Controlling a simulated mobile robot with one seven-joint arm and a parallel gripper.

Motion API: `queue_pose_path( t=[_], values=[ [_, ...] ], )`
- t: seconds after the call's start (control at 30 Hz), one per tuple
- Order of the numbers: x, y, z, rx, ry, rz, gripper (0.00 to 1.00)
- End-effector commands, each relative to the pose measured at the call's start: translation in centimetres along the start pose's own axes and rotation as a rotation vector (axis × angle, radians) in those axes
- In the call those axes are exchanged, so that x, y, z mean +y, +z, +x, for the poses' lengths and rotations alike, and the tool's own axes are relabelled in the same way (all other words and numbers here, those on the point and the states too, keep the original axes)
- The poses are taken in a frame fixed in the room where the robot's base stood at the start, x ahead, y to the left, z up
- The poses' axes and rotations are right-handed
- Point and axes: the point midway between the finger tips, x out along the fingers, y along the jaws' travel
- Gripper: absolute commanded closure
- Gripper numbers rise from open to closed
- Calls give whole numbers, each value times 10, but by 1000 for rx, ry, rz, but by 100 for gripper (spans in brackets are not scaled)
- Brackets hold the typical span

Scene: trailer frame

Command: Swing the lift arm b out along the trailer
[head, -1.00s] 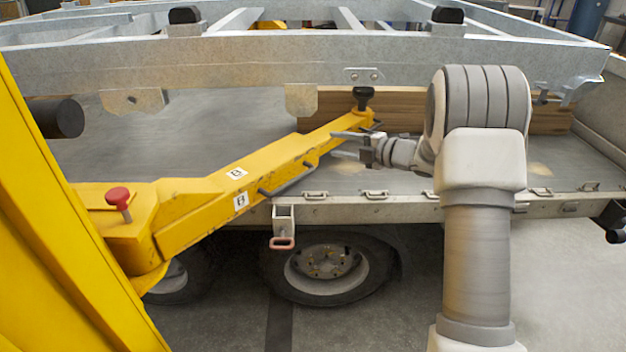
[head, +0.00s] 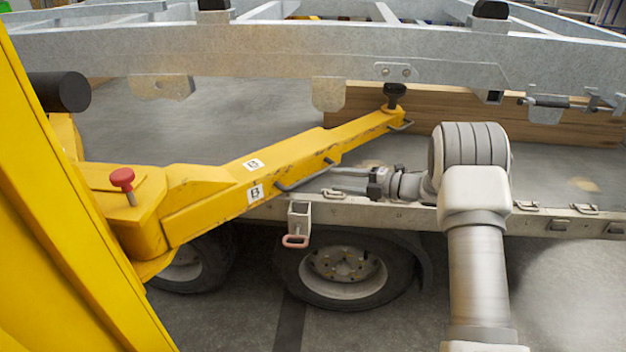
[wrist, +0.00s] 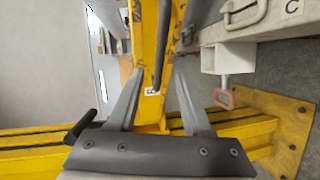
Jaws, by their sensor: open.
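Lift arm b (head: 225,190) is a long yellow beam with "B" labels. It slants from a yellow pivot block with a red knob (head: 122,178) at left up to a black pad (head: 395,92) under the trailer's grey frame. A dark bar handle (head: 305,175) runs along its near side. My gripper (head: 335,180) is open, its fingers pointing left near the right end of this handle. In the wrist view, the fingers of my gripper (wrist: 158,75) are spread to either side of the yellow beam (wrist: 148,60) and the dark handle (wrist: 163,45). Contact cannot be told.
The galvanised frame (head: 250,50) spans overhead. Wooden beams (head: 440,108) lie on the trailer deck behind. Below are the deck edge, a bracket with a pink loop (head: 297,240) and a wheel (head: 345,265). A yellow post (head: 60,230) stands at left. Floor at lower right is clear.

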Motion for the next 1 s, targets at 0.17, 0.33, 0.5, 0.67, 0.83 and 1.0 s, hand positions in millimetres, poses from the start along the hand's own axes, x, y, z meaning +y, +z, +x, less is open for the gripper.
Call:
queue_pose_path(
  t=[0.17,0.33,0.5,0.67,0.83,1.0],
  values=[
    [-2,-1,41,3,1,-2,50],
    [-1,0,68,1,0,-2,50],
    [0,0,83,0,1,0,50],
    [0,0,86,-1,0,0,50],
    [0,0,86,-1,0,0,50],
    [0,0,86,-1,0,0,79]
  ],
)
